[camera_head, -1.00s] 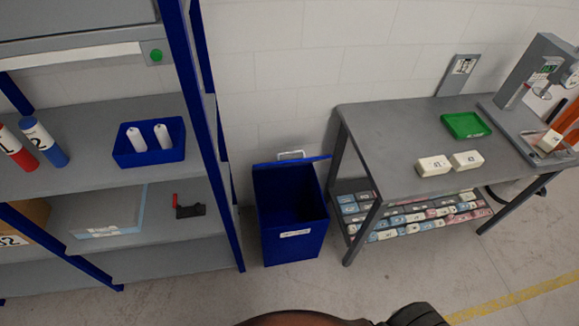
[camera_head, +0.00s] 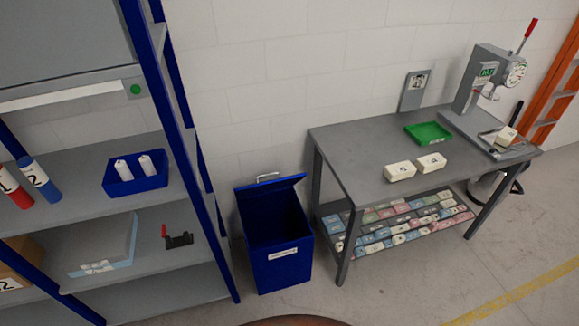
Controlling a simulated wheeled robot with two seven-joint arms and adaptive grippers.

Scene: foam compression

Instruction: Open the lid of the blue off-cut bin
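The blue off-cut bin (camera_head: 280,268) stands on the floor between the shelf rack and the grey table. Its lid (camera_head: 268,188) is raised at the back, tilted up toward the wall, with a light metal handle (camera_head: 267,177) at its top. The dark inside of the bin shows, and a white label is on its front. Neither of my grippers is in the head view. Only a reddish-brown rounded shape shows at the bottom edge, which I cannot identify.
A grey table (camera_head: 350,145) to the right holds white foam blocks (camera_head: 400,171), a green tray (camera_head: 428,133) and a press (camera_head: 490,85). A blue-framed shelf rack (camera_head: 75,220) stands close on the left. The floor in front of the bin is clear.

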